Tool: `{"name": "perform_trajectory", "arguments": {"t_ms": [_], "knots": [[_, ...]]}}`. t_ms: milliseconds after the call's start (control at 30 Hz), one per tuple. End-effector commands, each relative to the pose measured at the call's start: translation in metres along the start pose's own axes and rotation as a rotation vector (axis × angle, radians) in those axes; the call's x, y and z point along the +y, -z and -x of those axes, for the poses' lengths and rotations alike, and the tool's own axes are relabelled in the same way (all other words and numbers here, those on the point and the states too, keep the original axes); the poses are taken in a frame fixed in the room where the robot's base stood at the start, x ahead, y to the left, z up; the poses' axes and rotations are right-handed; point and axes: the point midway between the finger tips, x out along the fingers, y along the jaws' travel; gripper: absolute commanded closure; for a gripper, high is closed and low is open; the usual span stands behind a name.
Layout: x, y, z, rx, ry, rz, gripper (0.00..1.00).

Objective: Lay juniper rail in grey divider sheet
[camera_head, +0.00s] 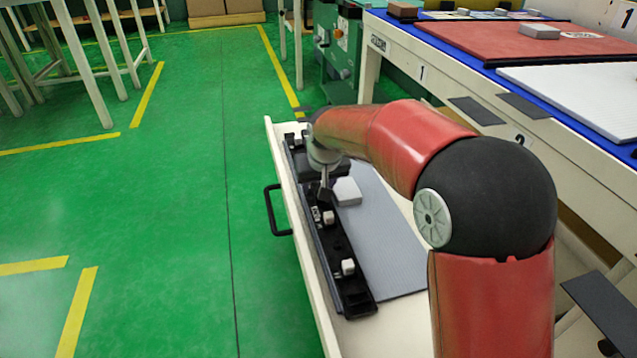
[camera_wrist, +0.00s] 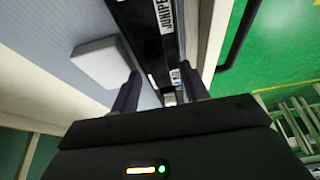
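A long black rail (camera_head: 336,250) with white clips lies along the left side of a pale cart top; part of its label reads "JUNIPER" in the wrist view (camera_wrist: 165,14). A grey ribbed sheet (camera_head: 385,235) lies beside it on the cart and shows in the wrist view (camera_wrist: 60,25). A paler grey ribbed sheet (camera_head: 590,98) lies on the worktable; I cannot tell which is the divider sheet. My gripper (camera_wrist: 160,80) is down at the rail, its fingers apart, one at each long side. Whether they press on it is unclear. The arm and gripper hide part of the rail.
A pale block (camera_head: 347,191) sits on the cart's grey sheet, close to my gripper. The cart has a black handle (camera_head: 276,210) on its left. A red sheet (camera_head: 500,42) with a block (camera_head: 540,31) lies on the worktable.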

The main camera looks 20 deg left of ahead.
Motion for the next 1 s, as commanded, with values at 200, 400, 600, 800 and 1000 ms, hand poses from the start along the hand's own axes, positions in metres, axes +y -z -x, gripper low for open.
{"name": "perform_trajectory", "arguments": {"t_ms": [200,400,600,800,1000], "knots": [[0.000,0.000,0.005,-0.001,0.000,0.000,0.55],[0.000,0.001,0.038,0.002,0.000,0.000,0.55],[0.000,0.001,0.068,0.002,0.000,-0.001,0.55],[0.000,0.000,0.078,0.000,0.000,0.000,0.55],[0.000,0.000,0.078,0.000,0.000,0.000,0.55]]}}
